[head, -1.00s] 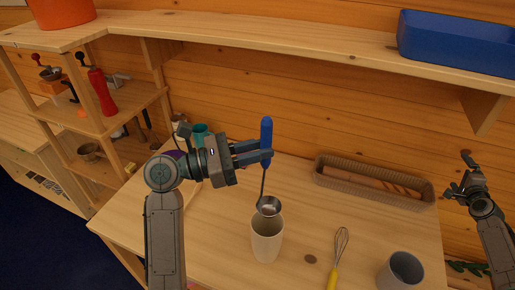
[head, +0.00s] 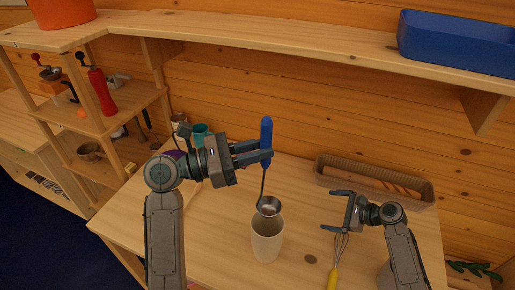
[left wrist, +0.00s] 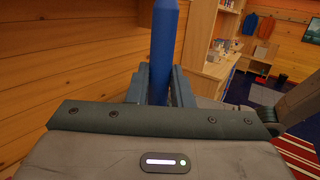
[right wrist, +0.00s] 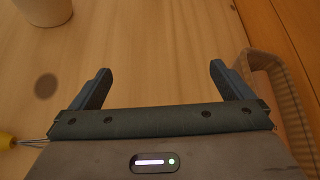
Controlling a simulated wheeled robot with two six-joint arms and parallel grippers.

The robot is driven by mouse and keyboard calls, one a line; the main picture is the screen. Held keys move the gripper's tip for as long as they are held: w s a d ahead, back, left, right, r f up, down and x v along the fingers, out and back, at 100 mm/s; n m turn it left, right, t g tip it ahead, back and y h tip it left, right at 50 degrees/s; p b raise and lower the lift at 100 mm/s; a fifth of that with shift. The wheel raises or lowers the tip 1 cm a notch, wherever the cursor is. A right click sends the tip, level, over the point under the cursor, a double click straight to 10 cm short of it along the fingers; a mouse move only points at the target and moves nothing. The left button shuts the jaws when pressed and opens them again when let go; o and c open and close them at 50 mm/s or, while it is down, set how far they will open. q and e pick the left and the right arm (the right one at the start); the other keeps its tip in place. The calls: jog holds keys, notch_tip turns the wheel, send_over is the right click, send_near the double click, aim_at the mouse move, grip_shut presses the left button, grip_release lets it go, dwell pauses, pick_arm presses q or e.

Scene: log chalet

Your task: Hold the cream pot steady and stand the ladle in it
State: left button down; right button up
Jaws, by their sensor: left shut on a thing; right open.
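The cream pot (head: 267,243) stands upright on the table, its mouth open upward. My left gripper (head: 262,156) is shut on the blue handle of the ladle (head: 267,133) and holds it roughly upright. The ladle's metal bowl (head: 269,206) hangs at the pot's rim; I cannot tell whether it touches. The blue handle also shows between the fingers in the left wrist view (left wrist: 164,50). My right gripper (head: 338,210) is open and empty, above the table to the right of the pot. The pot's lower part shows at the top left of the right wrist view (right wrist: 45,10).
A whisk with a yellow handle (head: 333,279) lies right of the pot, partly under my right gripper. A wicker basket with bread (head: 325,177) stands at the back. A shelf with a blue bin (head: 455,45) runs above. The table between pot and basket is clear.

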aim_at(267, 234)
jog(key=s+a+g, duration=0.2)
jog(key=s+a, duration=0.1)
jog(key=a, duration=0.1)
jog(key=s+a+f+g+y, duration=0.1)
jog(key=s+a+g, duration=0.1)
jog(key=s+a, duration=0.2)
jog(key=s+a+n+g+y, duration=0.1)
jog(key=s+a+g, duration=0.1)
jog(key=s+a, duration=0.2)
jog(key=shift+a+f, duration=0.1)
jog(key=shift+f, duration=0.1)
jog(key=x, duration=0.9)
jog(key=shift+a+f, duration=0.15)
jog(key=shift+a, duration=0.1)
jog(key=c, duration=0.8)
